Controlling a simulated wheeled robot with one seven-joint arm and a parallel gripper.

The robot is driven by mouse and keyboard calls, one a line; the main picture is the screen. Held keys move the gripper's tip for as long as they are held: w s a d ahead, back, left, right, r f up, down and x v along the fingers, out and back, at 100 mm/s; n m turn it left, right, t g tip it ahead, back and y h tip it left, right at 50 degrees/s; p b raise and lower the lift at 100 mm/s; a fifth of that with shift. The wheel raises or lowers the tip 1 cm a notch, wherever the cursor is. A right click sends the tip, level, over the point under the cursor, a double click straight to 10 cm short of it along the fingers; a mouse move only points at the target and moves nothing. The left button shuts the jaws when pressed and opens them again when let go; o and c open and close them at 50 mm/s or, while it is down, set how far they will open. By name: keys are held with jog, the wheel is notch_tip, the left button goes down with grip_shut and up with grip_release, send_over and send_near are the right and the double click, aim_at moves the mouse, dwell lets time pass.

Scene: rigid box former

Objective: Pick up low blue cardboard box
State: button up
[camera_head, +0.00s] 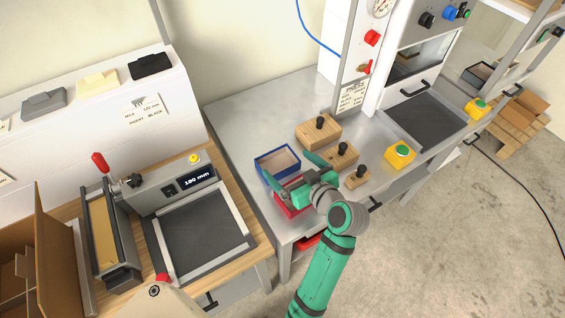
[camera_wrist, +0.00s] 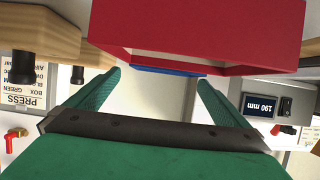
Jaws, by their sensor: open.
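The low blue cardboard box (camera_head: 284,174) is an open tray with a pale inside, on the grey metal table. In the wrist view only a thin blue strip (camera_wrist: 165,70) shows past a red box. The red box (camera_head: 291,208) stands beside the blue one, nearer to me, partly hidden under my gripper. It fills the top of the wrist view (camera_wrist: 200,30). My gripper (camera_head: 293,174) is open, with its green fingers spread above the red box, near the blue box's near side. In the wrist view, nothing shows between the fingers (camera_wrist: 160,82).
Wooden blocks with black knobs (camera_head: 318,131) stand right of the boxes. A yellow base with a green button (camera_head: 400,154) is farther right. The machine with a 190 mm display (camera_head: 195,180) stands left. The table behind the blue box is clear.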

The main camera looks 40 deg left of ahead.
aim_at(272, 155)
jog(key=x, duration=0.3)
jog(key=s+x, duration=0.1)
jog(key=x, duration=0.1)
jog(key=shift+a+f, duration=0.4)
jog(key=shift+w+a+f, duration=0.2)
jog(key=shift+w+a, duration=0.1)
jog(key=shift+a, duration=0.15)
jog(key=shift+c, duration=0.6)
grip_shut()
